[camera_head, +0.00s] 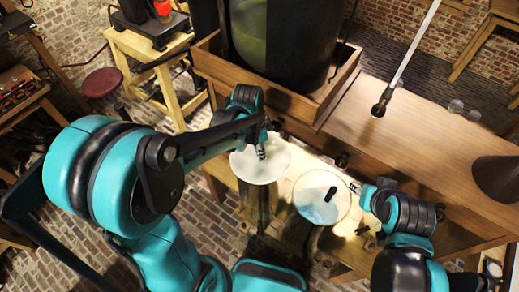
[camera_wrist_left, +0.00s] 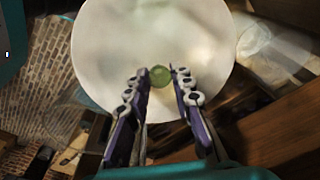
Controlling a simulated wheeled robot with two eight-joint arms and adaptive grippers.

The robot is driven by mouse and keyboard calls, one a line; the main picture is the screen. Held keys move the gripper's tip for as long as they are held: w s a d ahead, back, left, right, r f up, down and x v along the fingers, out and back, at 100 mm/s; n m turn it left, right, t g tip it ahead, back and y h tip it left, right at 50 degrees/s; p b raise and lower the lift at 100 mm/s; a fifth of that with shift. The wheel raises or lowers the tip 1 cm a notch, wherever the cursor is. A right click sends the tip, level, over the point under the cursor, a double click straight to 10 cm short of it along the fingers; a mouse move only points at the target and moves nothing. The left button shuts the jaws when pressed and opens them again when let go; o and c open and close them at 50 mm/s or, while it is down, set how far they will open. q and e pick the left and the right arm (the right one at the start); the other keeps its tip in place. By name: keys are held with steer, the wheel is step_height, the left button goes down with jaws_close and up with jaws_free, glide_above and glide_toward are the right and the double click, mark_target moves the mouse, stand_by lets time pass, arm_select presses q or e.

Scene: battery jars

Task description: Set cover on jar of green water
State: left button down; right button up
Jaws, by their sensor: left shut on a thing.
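A pale round cover (camera_head: 250,166) shows in the middle of the head view. It fills the top of the left wrist view (camera_wrist_left: 110,45), with a small green knob (camera_wrist_left: 160,76) at its lower middle. My left gripper (camera_head: 261,152) is shut on this knob, with a finger on each side (camera_wrist_left: 157,72). A dark upright shape shows below the cover; I cannot tell whether they touch. A large glass jar (camera_head: 249,32) with greenish contents stands at the top. My right gripper (camera_head: 355,188) is beside a second round cover; its fingers are too small to read.
The second round cover (camera_head: 338,197) is bluish and has a black knob (camera_head: 330,194). The large jar stands in a wooden tray (camera_head: 218,72) on a long wooden bench (camera_head: 430,130). A dark cone (camera_head: 497,178) is at the right. A red stool (camera_head: 102,82) stands at the left.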

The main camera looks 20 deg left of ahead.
mark_target(256, 158)
arm_select(q)
steer(key=c, duration=1.6)
jaws_free()
step_height(256, 158, up, 11)
steer(key=a+p, duration=0.1)
steer(key=p, duration=0.7)
steer(key=shift+s, duration=0.4)
steer(key=shift+f, duration=0.15)
